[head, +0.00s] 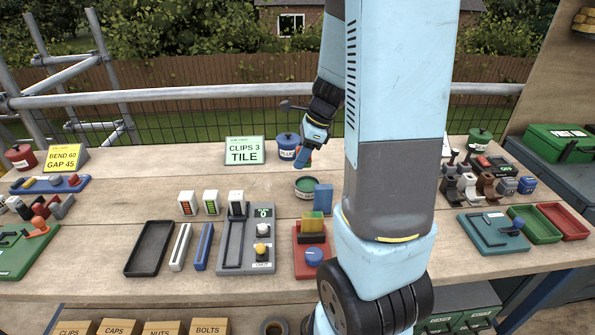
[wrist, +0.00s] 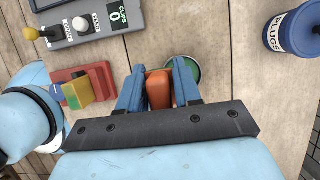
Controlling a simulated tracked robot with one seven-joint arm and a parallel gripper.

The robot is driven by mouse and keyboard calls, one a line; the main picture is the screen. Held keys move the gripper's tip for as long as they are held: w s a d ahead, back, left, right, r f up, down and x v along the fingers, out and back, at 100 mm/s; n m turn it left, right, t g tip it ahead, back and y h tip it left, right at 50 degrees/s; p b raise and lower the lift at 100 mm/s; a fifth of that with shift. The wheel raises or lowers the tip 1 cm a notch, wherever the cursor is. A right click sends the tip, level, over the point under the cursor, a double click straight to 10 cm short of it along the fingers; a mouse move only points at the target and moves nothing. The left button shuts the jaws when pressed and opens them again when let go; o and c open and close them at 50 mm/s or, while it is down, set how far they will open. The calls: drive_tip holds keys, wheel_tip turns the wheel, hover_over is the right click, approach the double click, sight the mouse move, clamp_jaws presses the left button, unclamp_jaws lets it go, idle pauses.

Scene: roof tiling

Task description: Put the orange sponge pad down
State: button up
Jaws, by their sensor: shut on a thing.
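My gripper (wrist: 158,84) is shut on the orange sponge pad (wrist: 159,92), which shows between the two blue fingers in the wrist view. In the head view my gripper (head: 303,158) hangs above the bench, behind a small open tin with a green inside (head: 306,186). In the wrist view this green tin (wrist: 190,68) is partly hidden behind the fingers and the pad. The pad's lower end is hard to make out, so I cannot tell whether it touches anything.
A red holder (head: 309,240) with yellow and green blocks and a blue knob stands in front of the tin. A blue PLUGS tin (head: 288,147) stands behind. A grey switch panel (head: 232,258) is left. Bare planks lie between them.

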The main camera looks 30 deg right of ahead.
drive_tip(key=w+d+f, duration=0.3)
drive_tip(key=w, duration=0.3)
hover_over(295, 174)
drive_tip(key=s, duration=0.2)
drive_tip(key=f, duration=0.5)
drive_tip(key=shift+w+d, duration=0.15)
drive_tip(key=shift+d, duration=0.25)
drive_tip(key=shift+w+d+f, duration=0.25)
drive_tip(key=shift+w+f, duration=0.25)
drive_tip(key=shift+f, duration=1.65)
drive_tip(key=o, duration=1)
drive_tip(key=shift+f, duration=0.1)
